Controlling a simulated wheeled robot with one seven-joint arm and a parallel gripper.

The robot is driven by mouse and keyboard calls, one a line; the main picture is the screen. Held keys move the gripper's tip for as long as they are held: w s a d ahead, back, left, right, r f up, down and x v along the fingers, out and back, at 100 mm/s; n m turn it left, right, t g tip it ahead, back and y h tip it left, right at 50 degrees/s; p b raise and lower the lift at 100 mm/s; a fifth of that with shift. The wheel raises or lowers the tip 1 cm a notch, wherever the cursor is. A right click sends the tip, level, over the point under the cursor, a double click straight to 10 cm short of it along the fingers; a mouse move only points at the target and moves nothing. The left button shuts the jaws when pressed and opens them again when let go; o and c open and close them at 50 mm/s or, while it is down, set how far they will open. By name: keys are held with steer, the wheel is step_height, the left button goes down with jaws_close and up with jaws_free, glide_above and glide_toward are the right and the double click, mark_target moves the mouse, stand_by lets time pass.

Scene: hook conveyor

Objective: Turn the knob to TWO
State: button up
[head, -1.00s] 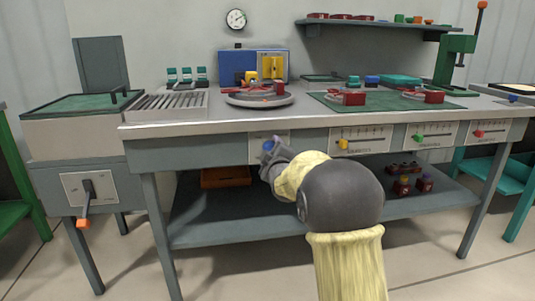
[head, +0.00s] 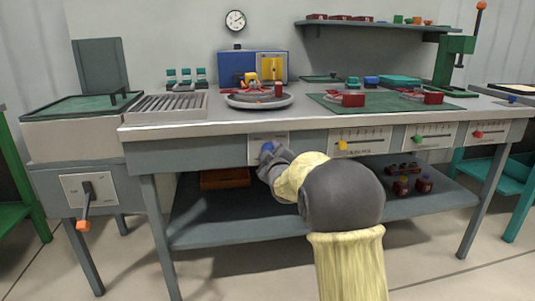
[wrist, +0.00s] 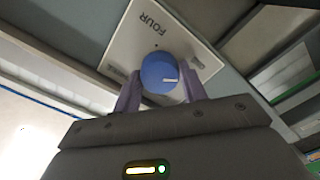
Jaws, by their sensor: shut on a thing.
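The blue knob (wrist: 162,73) sits on a white label plate (wrist: 140,38) in the wrist view. The word FOUR is readable on the plate; its other markings are hidden or too small to read. A short white mark shows on the knob's face, towards the lower right in that view. My gripper (wrist: 161,88) has one finger on each side of the knob and is shut on it. In the head view the knob (head: 267,147) is at the left of the bench's front panel, partly covered by my gripper (head: 271,155).
Slider panels with yellow (head: 343,146), green (head: 417,138) and red (head: 478,134) handles lie to the right along the bench front. A turntable (head: 258,101) stands above. A lower shelf (head: 230,228) holds an orange tray (head: 226,179). An orange-tipped lever (head: 84,222) is at left.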

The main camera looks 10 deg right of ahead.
steer(key=m+p, duration=0.1)
steer(key=m, duration=1.4)
steer(key=shift+m, duration=0.4)
steer(key=o, duration=1)
steer(key=shift+s+d, duration=0.1)
steer(key=shift+s, duration=0.05)
